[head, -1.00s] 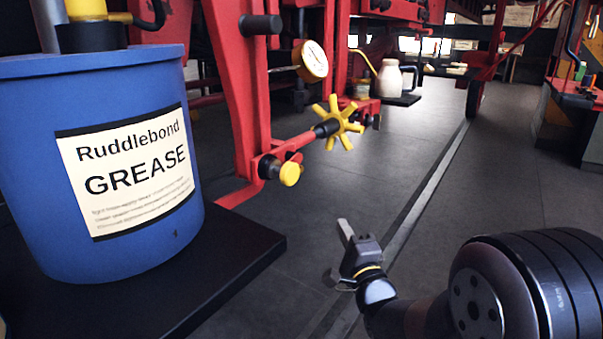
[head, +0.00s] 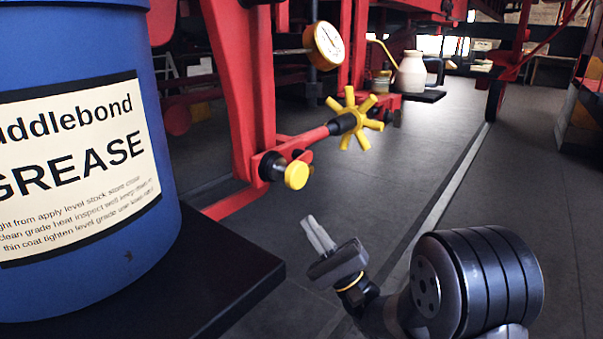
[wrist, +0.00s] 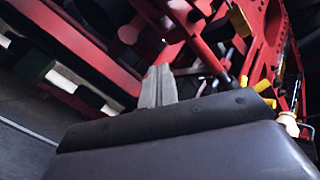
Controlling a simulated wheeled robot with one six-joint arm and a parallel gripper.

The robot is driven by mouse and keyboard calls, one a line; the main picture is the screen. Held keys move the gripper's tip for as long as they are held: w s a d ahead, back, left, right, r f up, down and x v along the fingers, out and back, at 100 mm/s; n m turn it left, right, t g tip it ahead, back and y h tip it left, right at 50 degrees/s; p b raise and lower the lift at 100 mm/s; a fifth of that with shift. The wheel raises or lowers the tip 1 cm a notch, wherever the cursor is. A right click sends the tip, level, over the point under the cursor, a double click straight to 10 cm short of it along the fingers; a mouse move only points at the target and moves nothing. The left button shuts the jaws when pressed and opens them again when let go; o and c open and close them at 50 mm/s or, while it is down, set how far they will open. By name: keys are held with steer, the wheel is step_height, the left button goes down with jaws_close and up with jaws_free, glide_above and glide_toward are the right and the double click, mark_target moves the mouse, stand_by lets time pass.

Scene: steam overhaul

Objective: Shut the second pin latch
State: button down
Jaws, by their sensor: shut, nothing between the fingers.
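No part that I can surely name as the second pin latch shows. On the red frame (head: 228,80) in the head view, a round yellow knob (head: 297,175) sits on a dark stem at the lower end. I cannot tell whether it belongs to a latch. My gripper (head: 318,234) is below and slightly right of this knob in the picture, apart from it, over the floor. Its two pale fingers are together and empty. In the wrist view the fingers (wrist: 157,86) point toward red bars and small yellow parts, which are dark and tilted.
A yellow star handwheel (head: 352,118) sticks out right of the knob, with a dial gauge (head: 325,44) above. A large blue grease drum (head: 165,190) stands on a black slab (head: 235,270) at left.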

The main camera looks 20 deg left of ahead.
step_height(320, 180, up, 9)
steer(key=s+p, duration=0.2)
steer(key=p, duration=0.5)
steer(key=shift+a+f, duration=0.2)
steer(key=shift+a, duration=0.2)
steer(key=shift+r, duration=0.15)
stand_by(1.5)
steer(key=shift+r, duration=0.25)
steer(key=shift+s+a+r+p, duration=0.1)
steer(key=shift+s+r+p, duration=0.05)
steer(key=shift+r+p, duration=0.45)
stand_by(0.7)
stand_by(0.4)
steer(key=shift+w+f+b, duration=0.25)
steer(key=shift+f+b, duration=0.8)
